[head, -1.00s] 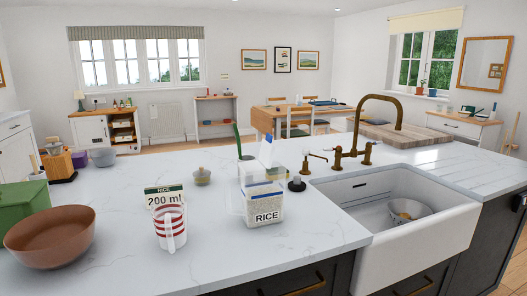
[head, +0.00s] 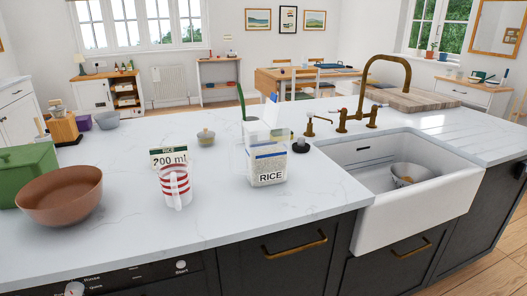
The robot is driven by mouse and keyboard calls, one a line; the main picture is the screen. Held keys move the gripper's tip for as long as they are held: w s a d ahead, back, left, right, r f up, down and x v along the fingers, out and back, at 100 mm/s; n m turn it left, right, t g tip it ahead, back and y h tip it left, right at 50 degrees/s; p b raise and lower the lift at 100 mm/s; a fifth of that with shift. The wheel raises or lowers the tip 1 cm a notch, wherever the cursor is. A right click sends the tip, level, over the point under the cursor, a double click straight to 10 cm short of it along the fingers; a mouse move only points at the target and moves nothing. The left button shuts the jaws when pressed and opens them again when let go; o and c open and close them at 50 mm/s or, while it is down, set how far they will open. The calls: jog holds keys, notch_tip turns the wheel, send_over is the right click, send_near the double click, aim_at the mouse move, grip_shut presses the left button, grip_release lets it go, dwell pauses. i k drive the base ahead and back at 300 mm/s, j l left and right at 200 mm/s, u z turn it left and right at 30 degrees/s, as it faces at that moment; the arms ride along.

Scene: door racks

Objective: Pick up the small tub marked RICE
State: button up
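The small tub marked RICE (head: 268,168) stands upright on the white marble counter, left of the sink. It is pale and boxy, with a blue band above the black lettering on its front. Other pale things stand close behind it and overlap it, so its back and top edge are hard to make out. A card reading RICE 200 ml (head: 168,155) stands to its left, partly hidden by a red-and-white striped measuring jug (head: 175,187). My gripper is not in view.
A brown bowl (head: 62,194) and green box (head: 25,172) are at the left. A small lidded jar (head: 206,138) stands behind the jug. The white sink (head: 412,205) holds a bowl (head: 408,174), with a brass tap (head: 369,85) behind. Counter in front of the tub is clear.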

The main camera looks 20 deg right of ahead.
aim_at(268, 147)
jog(key=i+l+u, duration=0.15)
jog(key=l, duration=0.2)
jog(key=i+l+u, duration=0.1)
jog(key=l, duration=0.3)
jog(key=i+l+u, duration=0.15)
jog(key=l, duration=0.25)
jog(key=i+l+u, duration=0.1)
jog(key=l, duration=0.35)
jog(key=i, duration=0.6)
